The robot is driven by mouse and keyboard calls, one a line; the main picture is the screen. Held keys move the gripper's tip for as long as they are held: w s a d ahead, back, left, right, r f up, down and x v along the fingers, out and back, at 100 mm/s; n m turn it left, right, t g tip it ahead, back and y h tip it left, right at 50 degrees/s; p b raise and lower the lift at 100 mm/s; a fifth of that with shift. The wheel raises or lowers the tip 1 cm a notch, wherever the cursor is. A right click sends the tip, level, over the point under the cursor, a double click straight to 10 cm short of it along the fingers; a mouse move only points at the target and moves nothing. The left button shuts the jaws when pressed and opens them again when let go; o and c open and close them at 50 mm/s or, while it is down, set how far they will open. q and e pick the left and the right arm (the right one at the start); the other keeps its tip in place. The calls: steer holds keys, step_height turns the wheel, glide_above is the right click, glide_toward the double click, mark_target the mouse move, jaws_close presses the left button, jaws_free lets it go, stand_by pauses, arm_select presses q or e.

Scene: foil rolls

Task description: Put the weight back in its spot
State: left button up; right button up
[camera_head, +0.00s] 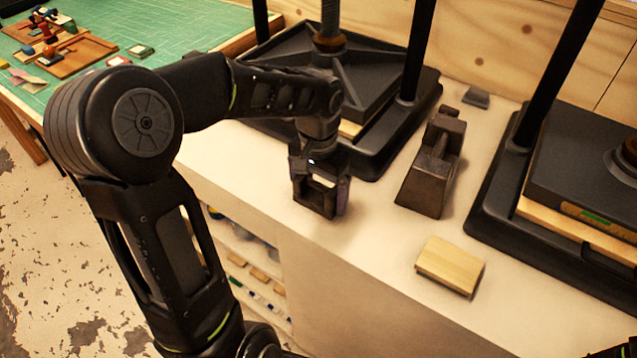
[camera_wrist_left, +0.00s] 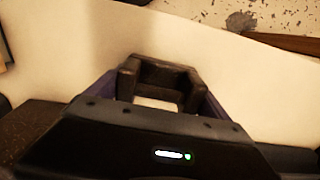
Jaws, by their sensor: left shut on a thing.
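My left gripper (camera_head: 321,192) is shut on a dark, blocky metal weight (camera_wrist_left: 158,72), low over the front part of the pale counter. In the left wrist view the weight sits between the two fingers and has a squarish open loop shape. In the head view the fingers hide much of it, and I cannot tell whether it touches the counter. A larger dark iron weight (camera_head: 432,170) with a bar handle stands on the counter to the right of my left gripper.
Black presses stand behind (camera_head: 385,150) and at the right (camera_head: 490,215). A light wooden block (camera_head: 450,265) lies on the counter (camera_head: 370,255), and a small dark piece (camera_head: 476,97) lies near the wall. A green mat (camera_head: 185,30) with boards is at upper left. The counter's front edge is close.

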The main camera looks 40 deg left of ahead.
mark_target(318, 184)
arm_select(q)
steer(key=o, duration=1.8)
steer(key=shift+f, duration=0.1)
step_height(318, 184, up, 12)
steer(key=shift+r, duration=0.2)
